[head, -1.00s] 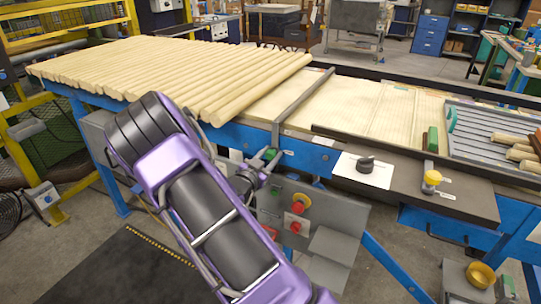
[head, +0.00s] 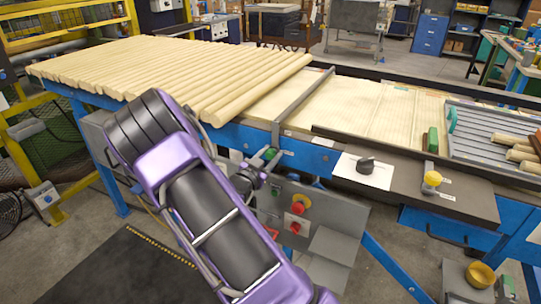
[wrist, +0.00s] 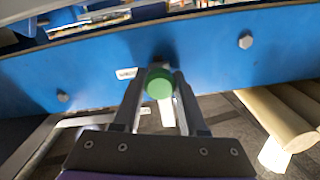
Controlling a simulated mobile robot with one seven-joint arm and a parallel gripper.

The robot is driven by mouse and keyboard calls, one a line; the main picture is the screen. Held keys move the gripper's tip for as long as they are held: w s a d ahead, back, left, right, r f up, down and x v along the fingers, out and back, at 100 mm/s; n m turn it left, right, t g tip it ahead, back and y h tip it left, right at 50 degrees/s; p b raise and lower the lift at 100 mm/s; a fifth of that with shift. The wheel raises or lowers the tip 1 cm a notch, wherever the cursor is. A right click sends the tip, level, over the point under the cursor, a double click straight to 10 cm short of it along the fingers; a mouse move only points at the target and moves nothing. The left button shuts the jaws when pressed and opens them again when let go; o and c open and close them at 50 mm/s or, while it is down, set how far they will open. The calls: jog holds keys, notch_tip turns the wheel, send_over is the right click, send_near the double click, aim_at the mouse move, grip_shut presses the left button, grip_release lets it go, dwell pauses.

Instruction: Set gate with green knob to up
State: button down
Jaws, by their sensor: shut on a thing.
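The green knob (wrist: 159,84) sits between the two fingers of my gripper (wrist: 158,100) in the wrist view, and the fingers are shut on it. In the head view the green knob (head: 270,154) is small at the near blue rail, with my gripper (head: 263,162) at it. The gate (head: 303,98) is a grey bar across the bed, just right of the row of wooden rods (head: 190,75). Its near end bends down over the rail towards the knob. I cannot tell its exact height above the bed.
A panel with red buttons (head: 298,208) hangs below the rail, close to my arm. A black rotary knob (head: 366,164) and a yellow knob (head: 432,179) are to the right. A grey ribbed tray (head: 480,122) holds short rods at the far right.

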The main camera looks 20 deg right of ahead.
aim_at(275, 130)
notch_tip(275, 130, up, 7)
jog(key=shift+r+p, duration=0.1)
jog(key=shift+p, duration=0.9)
jog(key=shift+c, duration=2.3)
grip_release()
jog(key=shift+r, duration=0.1)
jog(key=shift+s+a, duration=0.1)
jog(key=shift+a, duration=0.05)
jog(key=v, duration=1.7)
jog(key=shift+f, duration=0.25)
